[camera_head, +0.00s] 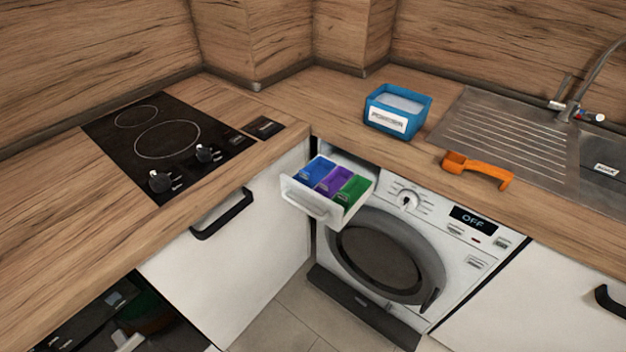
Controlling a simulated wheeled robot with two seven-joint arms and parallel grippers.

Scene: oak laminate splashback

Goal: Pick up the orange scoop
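The orange scoop (478,168) lies on the wooden counter to the right, above the washing machine and close to the counter's front edge. Its cup end is at the left and its curved handle points right. It is in full view and nothing touches it from above. Neither my left nor my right gripper shows in the head view.
A blue powder box (397,110) stands left of the scoop. A steel sink and drainboard (510,133) lie behind it. The washing machine (410,240) has its detergent drawer (318,207) pulled out. A black hob (165,145) is at the left.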

